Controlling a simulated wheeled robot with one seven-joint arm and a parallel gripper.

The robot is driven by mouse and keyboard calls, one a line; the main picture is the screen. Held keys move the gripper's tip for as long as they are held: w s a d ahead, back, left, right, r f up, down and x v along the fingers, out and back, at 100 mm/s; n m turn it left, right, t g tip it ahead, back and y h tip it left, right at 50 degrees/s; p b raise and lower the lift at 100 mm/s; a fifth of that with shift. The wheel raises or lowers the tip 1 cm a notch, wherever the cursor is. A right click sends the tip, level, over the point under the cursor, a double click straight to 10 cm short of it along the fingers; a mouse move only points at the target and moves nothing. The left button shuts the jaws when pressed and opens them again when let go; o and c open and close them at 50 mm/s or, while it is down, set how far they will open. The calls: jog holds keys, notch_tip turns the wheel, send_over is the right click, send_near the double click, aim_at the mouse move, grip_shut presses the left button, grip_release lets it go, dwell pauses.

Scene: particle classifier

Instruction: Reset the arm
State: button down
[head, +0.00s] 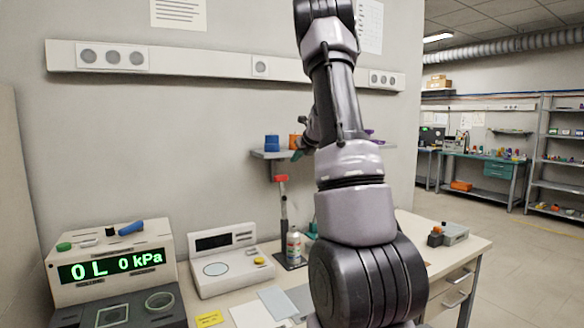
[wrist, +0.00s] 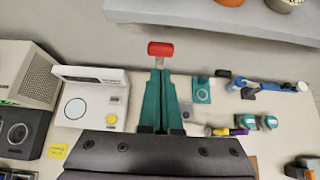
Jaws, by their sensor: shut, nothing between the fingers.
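My arm rises through the middle of the head view and bends away toward the wall shelf; its forearm hides most of the end. In the wrist view my gripper (wrist: 159,74) has two teal fingers close together, shut and empty, pointing away over the table. Beyond the fingertips is the red top (wrist: 160,48) of a stand. The same stand (head: 282,205) is upright on the table in the head view. I cannot tell how far the tips are from it.
On the table are a kPa readout device (head: 112,268), a white instrument (head: 230,262) and a small grey box (head: 453,233). A wall shelf (head: 268,155) holds a blue pot (head: 271,143). Small teal parts (wrist: 202,90) lie right of the fingers. Open floor (head: 520,250) is at the right.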

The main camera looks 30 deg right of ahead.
jog(key=shift+s+a+r, duration=0.1)
jog(key=shift+s+r, duration=0.1)
jog(key=shift+r, duration=0.1)
